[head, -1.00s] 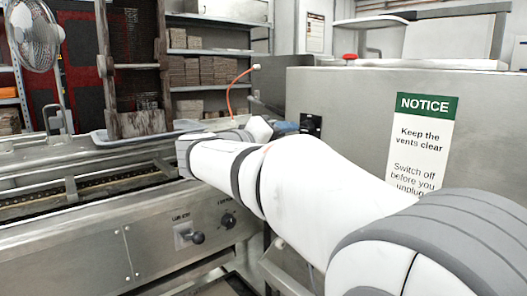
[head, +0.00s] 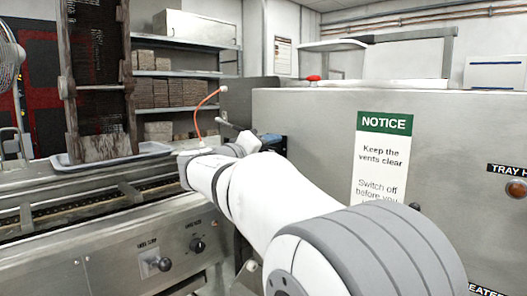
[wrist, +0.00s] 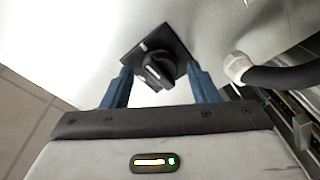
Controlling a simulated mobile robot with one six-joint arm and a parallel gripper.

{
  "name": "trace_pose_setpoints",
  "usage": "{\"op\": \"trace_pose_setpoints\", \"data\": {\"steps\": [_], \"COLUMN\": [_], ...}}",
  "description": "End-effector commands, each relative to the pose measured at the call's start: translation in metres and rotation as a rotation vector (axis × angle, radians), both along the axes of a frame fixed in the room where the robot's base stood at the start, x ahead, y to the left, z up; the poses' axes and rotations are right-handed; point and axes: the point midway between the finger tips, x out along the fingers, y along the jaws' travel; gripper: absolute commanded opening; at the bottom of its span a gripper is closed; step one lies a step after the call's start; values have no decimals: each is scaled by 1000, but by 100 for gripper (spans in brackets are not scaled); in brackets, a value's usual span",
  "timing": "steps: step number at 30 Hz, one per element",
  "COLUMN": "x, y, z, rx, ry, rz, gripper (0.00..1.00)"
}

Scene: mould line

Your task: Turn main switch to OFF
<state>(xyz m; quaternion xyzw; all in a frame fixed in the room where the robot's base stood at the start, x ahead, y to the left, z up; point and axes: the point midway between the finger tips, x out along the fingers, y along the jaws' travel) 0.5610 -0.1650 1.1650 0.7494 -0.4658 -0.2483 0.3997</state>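The main switch (wrist: 158,70), a black rotary knob on a dark square plate, is on a pale metal panel in the wrist view. The knob has a light mark on it; I cannot read any lettering. My gripper (wrist: 159,75) is open, its two blue fingers apart on either side of the knob, with gaps visible. I cannot tell whether the fingertips reach past the knob's face. In the head view, my arm hides most of the gripper, and a bit of blue finger (head: 271,138) shows near the cabinet's left end. The switch is not clearly visible there.
A steel cabinet (head: 310,130) with a notice sign (head: 383,160) stands at the right. A conveyor machine (head: 110,235) with a knob (head: 197,245) and lever (head: 163,264) is at the left. A pale-ended black hose or handle (wrist: 270,75) is right of the gripper.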

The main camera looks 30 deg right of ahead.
Motion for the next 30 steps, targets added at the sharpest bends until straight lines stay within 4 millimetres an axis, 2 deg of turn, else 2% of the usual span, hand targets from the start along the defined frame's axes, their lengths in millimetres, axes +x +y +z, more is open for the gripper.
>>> {"op": "trace_pose_setpoints", "data": {"steps": [2,15,16,19,30], "x": [0,-1,0,-1,-1], "y": [0,-1,14,2,-4], "z": [0,0,0,1,4], "rx": [0,0,0,-2,-46], "ry": [0,-1,-1,1,121], "rz": [0,-1,4,-4,-7], "gripper": [47,11,10,10,10]}}
